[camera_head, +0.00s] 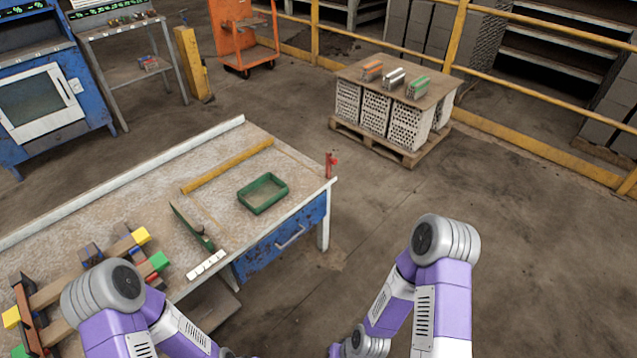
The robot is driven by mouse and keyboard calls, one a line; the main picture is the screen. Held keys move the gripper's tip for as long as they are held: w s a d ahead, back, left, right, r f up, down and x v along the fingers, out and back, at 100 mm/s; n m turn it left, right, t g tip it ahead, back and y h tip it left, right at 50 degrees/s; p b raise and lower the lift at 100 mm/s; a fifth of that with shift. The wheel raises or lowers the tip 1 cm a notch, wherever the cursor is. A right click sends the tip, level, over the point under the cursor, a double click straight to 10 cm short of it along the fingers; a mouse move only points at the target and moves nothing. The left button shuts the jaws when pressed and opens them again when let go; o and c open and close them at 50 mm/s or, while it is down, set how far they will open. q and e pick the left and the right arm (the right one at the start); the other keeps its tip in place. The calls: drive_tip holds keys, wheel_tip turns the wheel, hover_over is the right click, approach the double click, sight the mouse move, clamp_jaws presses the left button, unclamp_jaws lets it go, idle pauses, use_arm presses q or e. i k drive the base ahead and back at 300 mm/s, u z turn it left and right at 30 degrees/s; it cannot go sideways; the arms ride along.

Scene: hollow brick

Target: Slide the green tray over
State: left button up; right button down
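A small green tray (245,202) sits on the workbench in the camera_head view, toward the bench's right end. It is rectangular with raised sides and looks empty. Both of my purple arms show at the bottom of the view, but their grippers are out of sight. No part of either arm that shows touches the tray.
The bench (120,187) holds a yellow bar (228,166) behind the tray, a dark green tool (192,227) left of it, and wooden blocks at the left. A red clamp (331,164) stands at the right corner. Bricks on a pallet (390,147) stand beyond.

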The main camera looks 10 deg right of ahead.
sight(257, 196)
drive_tip(key=z, duration=0.25)
drive_tip(key=i, duration=0.9)
drive_tip(key=u, duration=0.8)
drive_tip(key=i, duration=0.6)
drive_tip(key=u, duration=0.5)
